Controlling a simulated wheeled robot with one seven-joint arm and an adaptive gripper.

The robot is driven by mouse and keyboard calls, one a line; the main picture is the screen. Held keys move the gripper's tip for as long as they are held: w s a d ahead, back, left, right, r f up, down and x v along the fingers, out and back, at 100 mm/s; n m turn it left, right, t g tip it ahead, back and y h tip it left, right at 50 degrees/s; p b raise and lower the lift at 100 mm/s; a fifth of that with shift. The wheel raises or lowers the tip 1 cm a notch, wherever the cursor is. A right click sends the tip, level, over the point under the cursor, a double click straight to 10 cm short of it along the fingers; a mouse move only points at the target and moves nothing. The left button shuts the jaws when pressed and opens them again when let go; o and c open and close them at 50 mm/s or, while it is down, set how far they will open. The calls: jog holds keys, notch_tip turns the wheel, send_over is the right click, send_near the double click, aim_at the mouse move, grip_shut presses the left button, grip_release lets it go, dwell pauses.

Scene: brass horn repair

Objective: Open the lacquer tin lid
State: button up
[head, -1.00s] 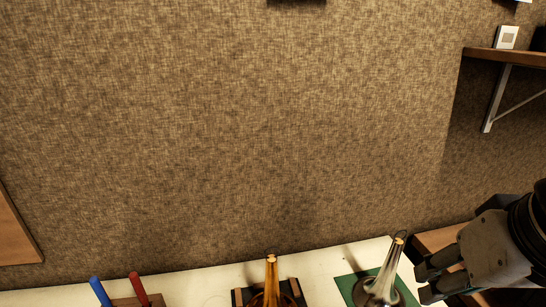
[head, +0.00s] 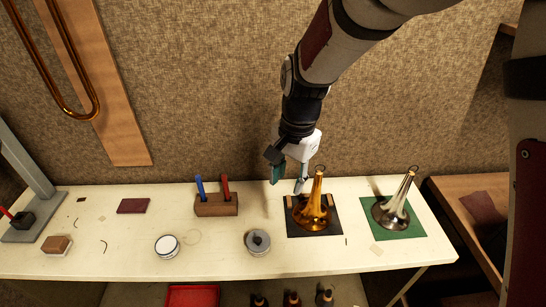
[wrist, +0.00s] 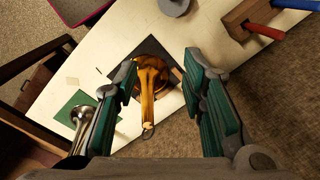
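My gripper (head: 287,186) is open and empty, above the back of the white table. It points down, just left of the brass horn bell (head: 315,212). In the wrist view its green-padded fingers (wrist: 160,62) are wide apart, with the brass bell showing between them. A round grey tin (head: 257,242) with a dark knob on top stands nearer the front edge, apart from the gripper. It also shows cut off at the top of the wrist view (wrist: 175,6). I cannot tell which is the lacquer tin.
A silver bell (head: 391,212) stands on a green mat (head: 413,231) at right. A wooden block (head: 216,208) holding blue and red-handled tools stands behind the tins. A dark red pad (head: 133,206) lies at left. The table around the grey tin is mostly clear.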

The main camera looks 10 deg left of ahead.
jog(key=h+p, duration=0.1)
jog(key=p, duration=0.1)
send_over(258, 240)
notch_tip(258, 240, down, 5)
jog(key=shift+m, duration=0.4)
jog(key=f+b, duration=0.2)
jog(key=f, duration=0.2)
jog(key=f+b, duration=0.2)
jog(key=f, duration=0.2)
jog(key=f+b, duration=0.2)
jog(key=f, duration=0.2)
jog(key=shift+w+f, duration=0.15)
jog(key=shift+w, duration=0.1)
jog(key=shift+s+f+b, duration=0.15)
jog(key=shift+f+b, duration=0.5)
jog(key=shift+f, duration=0.05)
grip_shut()
